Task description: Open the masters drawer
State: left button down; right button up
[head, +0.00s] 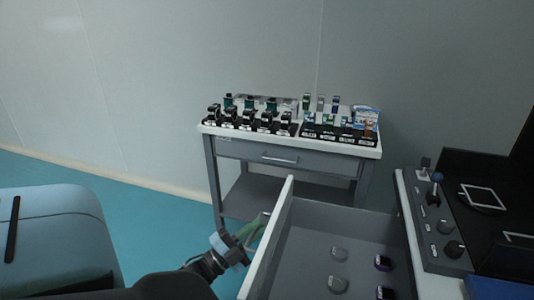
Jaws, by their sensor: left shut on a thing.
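A grey drawer (343,215) stands pulled out at the lower right, with its pale front panel (270,235) facing left. My left gripper (256,226) is at the outer side of the front panel, shut on the drawer handle, which is mostly hidden by the fingers and the panel. My right gripper is out of view.
A side cart (212,160) with a shut drawer (285,156) stands at the back, carrying several small mounts and boxes. A bench (437,285) with a control panel (434,215) is at the right. A blue-grey body (55,235) is at the left. Teal floor (150,215) lies between.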

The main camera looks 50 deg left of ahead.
pick_arm(q)
jog(key=shift+s+a, duration=0.15)
jog(key=shift+a, duration=0.05)
jog(key=c, duration=1.8)
grip_release()
jog(key=shift+o, duration=0.2)
jog(key=shift+s+f, duration=0.1)
jog(key=v, duration=0.7)
jog(key=shift+s+b, duration=0.3)
jog(key=shift+f, duration=0.1)
